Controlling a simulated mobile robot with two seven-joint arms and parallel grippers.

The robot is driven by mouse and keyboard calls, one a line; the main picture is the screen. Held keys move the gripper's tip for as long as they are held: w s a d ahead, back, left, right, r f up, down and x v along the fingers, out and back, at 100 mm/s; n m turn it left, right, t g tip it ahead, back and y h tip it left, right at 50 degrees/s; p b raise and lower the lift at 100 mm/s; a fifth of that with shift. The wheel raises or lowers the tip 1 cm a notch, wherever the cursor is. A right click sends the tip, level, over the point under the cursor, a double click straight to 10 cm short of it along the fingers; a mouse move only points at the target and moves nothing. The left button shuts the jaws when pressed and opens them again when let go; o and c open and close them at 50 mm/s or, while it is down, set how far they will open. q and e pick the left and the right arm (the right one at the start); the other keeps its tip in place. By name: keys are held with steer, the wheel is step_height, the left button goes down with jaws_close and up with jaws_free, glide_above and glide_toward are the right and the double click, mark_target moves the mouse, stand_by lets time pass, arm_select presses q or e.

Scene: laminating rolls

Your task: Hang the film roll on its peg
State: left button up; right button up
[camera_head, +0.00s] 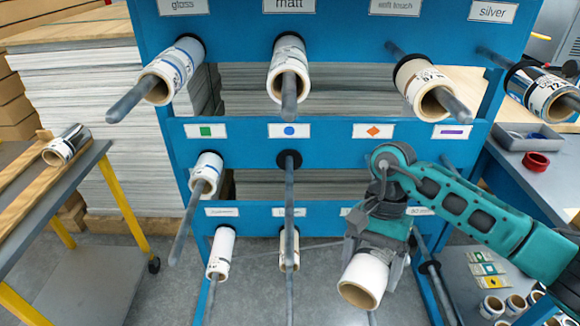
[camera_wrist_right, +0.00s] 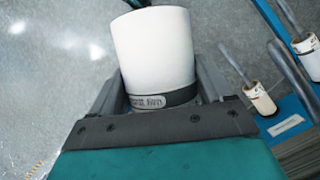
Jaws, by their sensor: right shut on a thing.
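My right gripper (camera_head: 378,243) is shut on a white film roll (camera_head: 364,281) in front of the rack's lower right part. The roll's open core end faces the head camera, tilted downward. In the right wrist view the white roll (camera_wrist_right: 155,48) stands out beyond my gripper, with a dark lettered band, partly legible, near the fingers. The blue rack (camera_head: 330,210) carries rows of pegs. The peg under the blue-circle label (camera_head: 290,190) is bare in its visible length. My right arm hides the peg area under the orange-diamond label (camera_head: 373,131). My left gripper is not in view.
Rolls hang on the top-row pegs, such as the gloss roll (camera_head: 172,68), and on the green-square peg (camera_head: 207,172). Long pegs stick out toward me. A side table (camera_head: 30,215) with one roll stands left. A grey tray (camera_head: 512,139) lies on the right bench.

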mark_target(295, 92)
arm_select(q)
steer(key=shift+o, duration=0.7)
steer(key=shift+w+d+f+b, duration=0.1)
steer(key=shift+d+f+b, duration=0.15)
steer(key=shift+b, duration=0.05)
arm_select(e)
steer(key=s+a+r+m+t+y+b, duration=0.15)
steer(key=a+r+m+t+y, duration=0.45)
steer(key=r+m, duration=0.8)
steer(key=s+a+r+m+t+y+b, duration=0.1)
steer(key=s+a+r+m+t, duration=0.25)
steer(key=a+r+m, duration=1)
steer(key=w+d+m+p, duration=0.1)
steer(key=w+d, duration=0.1)
steer(key=w, duration=0.4)
steer(key=w+d+f+m+p, duration=0.1)
steer(key=w, duration=0.6)
steer(key=w+d+f+m+p, duration=0.1)
steer(key=w+d, duration=0.1)
steer(key=w, duration=0.4)
steer(key=shift+w+d+f+m, duration=0.1)
steer(key=shift+w+d+m, duration=0.15)
steer(key=shift+w+d, duration=0.15)
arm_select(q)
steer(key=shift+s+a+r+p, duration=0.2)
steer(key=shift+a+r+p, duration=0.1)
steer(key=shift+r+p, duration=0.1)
arm_select(e)
steer(key=shift+w+f, duration=0.1)
steer(key=shift+w, duration=0.65)
